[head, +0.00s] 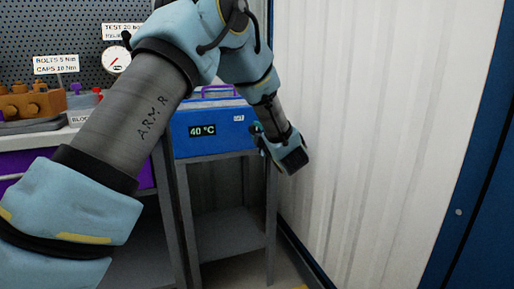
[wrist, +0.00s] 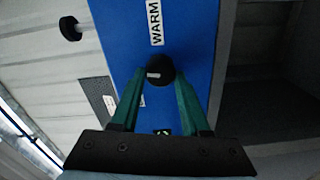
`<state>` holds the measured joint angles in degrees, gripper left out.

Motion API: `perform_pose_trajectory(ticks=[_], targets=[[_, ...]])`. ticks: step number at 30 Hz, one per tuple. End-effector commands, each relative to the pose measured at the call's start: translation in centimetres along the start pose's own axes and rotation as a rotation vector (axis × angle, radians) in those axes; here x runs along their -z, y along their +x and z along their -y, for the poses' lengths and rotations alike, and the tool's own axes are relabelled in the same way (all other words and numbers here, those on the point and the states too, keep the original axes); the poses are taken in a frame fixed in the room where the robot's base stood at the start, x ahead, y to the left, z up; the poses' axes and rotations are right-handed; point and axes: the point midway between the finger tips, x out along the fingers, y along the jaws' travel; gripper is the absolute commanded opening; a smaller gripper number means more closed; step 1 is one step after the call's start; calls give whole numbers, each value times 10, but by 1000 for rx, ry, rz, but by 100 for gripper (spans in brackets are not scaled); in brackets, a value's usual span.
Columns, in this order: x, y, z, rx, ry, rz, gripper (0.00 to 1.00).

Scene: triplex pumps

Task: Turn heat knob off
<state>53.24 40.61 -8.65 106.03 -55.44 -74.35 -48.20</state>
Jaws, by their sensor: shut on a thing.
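The blue heater box (head: 215,130) stands on a grey stand and its display (head: 202,130) reads 40 °C. In the wrist view, a round black knob (wrist: 160,68) with a short white mark sits on the blue face (wrist: 185,30). A white WARM label (wrist: 155,22) is beside it. The green fingers of my gripper (wrist: 158,82) are shut on the knob, one on each side. In the head view, my gripper (head: 257,130) is at the right end of the box, and the knob is hidden there.
A white corrugated wall (head: 370,110) rises close to the right of my wrist. The grey stand (head: 225,230) has a lower shelf. At left, a bench carries a brown pump block (head: 30,103). A black round piece (wrist: 70,28) shows at upper left in the wrist view.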

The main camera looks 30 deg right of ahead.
Motion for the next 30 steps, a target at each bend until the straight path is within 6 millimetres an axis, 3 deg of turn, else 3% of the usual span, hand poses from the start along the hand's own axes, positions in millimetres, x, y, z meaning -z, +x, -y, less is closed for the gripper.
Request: perform_pose_trajectory(ticks=[1,30], targets=[[-1,0,10,0,-48,-2,0],[-2,0,9,2,-877,-1,0]])
